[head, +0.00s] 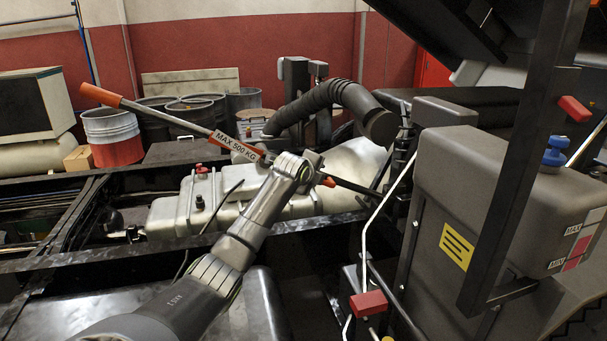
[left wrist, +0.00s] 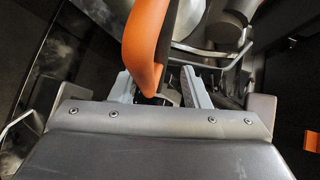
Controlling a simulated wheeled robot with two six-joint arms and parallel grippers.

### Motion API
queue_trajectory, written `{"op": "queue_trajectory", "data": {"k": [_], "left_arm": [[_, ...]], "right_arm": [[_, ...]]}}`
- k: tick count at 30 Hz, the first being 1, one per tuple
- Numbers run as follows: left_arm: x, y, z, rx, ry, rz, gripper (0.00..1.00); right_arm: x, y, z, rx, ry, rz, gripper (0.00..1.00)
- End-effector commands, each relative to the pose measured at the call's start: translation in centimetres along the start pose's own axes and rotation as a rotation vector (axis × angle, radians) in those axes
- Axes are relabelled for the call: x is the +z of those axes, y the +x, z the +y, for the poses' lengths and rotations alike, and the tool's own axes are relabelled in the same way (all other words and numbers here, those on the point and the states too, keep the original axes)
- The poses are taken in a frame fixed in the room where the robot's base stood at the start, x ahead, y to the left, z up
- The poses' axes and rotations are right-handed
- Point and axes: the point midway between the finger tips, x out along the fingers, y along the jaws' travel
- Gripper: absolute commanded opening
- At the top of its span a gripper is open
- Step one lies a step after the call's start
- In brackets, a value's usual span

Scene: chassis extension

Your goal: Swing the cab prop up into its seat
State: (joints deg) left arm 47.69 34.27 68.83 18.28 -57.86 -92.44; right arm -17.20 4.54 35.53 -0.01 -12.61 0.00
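In the left wrist view an orange part (left wrist: 145,50) reaches down between the two fingers (left wrist: 157,88). The fingers stand apart, with a gap at the right of the orange part. I cannot make out the seat. My right gripper is out of view.
A dark ribbed hose (head: 318,98) arches behind the prop. A pale tank (head: 175,215) lies below it. A dark box with a yellow label (head: 456,246) and a slanted dark post (head: 512,190) stand at the right. Drums (head: 113,135) stand at the back left.

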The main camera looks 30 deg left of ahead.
Motion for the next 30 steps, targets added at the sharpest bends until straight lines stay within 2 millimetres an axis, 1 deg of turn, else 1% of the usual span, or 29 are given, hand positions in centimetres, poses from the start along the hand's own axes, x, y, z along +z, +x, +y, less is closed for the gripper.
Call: {"op": "queue_trajectory", "data": {"k": [1,5,11,17,24,30], "left_arm": [[0.1,-0.6,-0.5,-0.015,0.003,-0.002,0.38],[0.0,-2.1,-0.3,-0.013,0.003,-0.001,0.38],[0.1,-4.9,-0.2,-0.013,0.004,-0.003,0.38],[0.1,-8.0,0.1,-0.008,0.004,-0.003,0.38],[0.2,-12.3,0.2,-0.006,0.003,-0.004,0.38],[0.2,-15.2,0.2,-0.003,0.001,-0.002,0.38]], "right_arm": [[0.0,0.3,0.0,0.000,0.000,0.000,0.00],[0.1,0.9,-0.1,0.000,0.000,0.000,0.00],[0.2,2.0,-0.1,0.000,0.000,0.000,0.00],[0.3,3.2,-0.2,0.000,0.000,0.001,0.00],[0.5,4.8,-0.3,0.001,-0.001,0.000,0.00],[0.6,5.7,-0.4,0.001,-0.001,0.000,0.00]]}}
